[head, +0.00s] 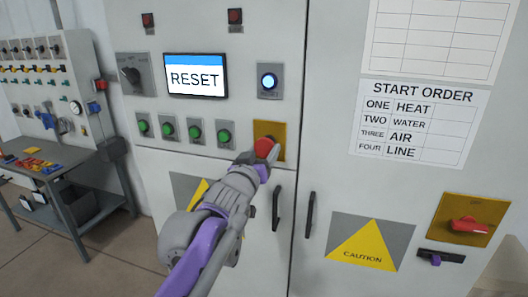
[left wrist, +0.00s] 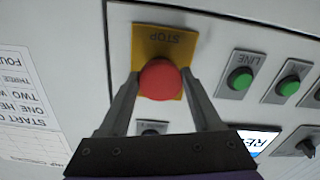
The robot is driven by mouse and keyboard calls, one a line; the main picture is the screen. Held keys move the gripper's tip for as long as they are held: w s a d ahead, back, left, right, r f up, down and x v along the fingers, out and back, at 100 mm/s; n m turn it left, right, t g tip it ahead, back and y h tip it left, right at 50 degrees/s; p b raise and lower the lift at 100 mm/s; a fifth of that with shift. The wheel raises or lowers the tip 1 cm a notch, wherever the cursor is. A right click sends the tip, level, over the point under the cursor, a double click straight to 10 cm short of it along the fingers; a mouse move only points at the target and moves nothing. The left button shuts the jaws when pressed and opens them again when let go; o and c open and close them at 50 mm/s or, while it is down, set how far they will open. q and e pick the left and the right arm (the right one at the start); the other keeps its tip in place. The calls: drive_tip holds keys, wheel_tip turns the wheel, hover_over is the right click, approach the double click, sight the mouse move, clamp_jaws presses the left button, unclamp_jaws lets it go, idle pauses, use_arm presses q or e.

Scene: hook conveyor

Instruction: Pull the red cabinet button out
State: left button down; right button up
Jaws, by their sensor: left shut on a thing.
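The red cabinet button (head: 264,147) is a round mushroom button on a yellow plate (head: 276,130) on the grey cabinet front. In the left wrist view the red button (left wrist: 160,80) sits between the two fingers, below the upside-down word STOP on the yellow plate (left wrist: 178,42). My left gripper (head: 257,158) reaches up to the button from below in the head view. In the left wrist view my left gripper (left wrist: 160,88) has a finger at each side of the button and is shut on it. My right gripper is in neither view.
Several green buttons (head: 195,132) sit in a row left of the yellow plate. A screen (head: 195,76) reads RESET, and a lit blue button (head: 269,81) is above the plate. Black door handles (head: 309,214) stick out below. A workbench (head: 60,170) stands at the left.

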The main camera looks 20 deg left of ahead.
use_arm(q)
drive_tip(key=shift+c, duration=0.3)
unclamp_jaws()
drive_tip(key=shift+s, duration=0.1)
drive_tip(key=s+b, duration=0.1)
drive_tip(key=s, duration=0.9)
drive_tip(key=shift+s+a+b, duration=0.15)
drive_tip(key=shift+s+b, duration=0.2)
drive_tip(key=shift+s, duration=0.05)
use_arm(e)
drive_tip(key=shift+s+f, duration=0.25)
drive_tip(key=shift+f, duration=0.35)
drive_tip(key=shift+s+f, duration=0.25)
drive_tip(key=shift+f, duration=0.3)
use_arm(q)
drive_tip(key=s+a+f+g+y, duration=0.1)
drive_tip(key=s+f+g, duration=0.25)
drive_tip(key=f, duration=0.65)
drive_tip(key=s+a+f+g+y, duration=0.15)
drive_tip(key=s+f, duration=0.25)
drive_tip(key=f, duration=0.6)
drive_tip(key=s+d+f+m+g+h, duration=0.2)
drive_tip(key=s+f+g, duration=0.5)
drive_tip(key=s+f, duration=0.8)
wheel_tip(320, 180, down, 3)
drive_tip(key=shift+d+f+g, duration=0.1)
drive_tip(key=shift+d+g, duration=0.15)
drive_tip(key=shift+g, duration=0.05)
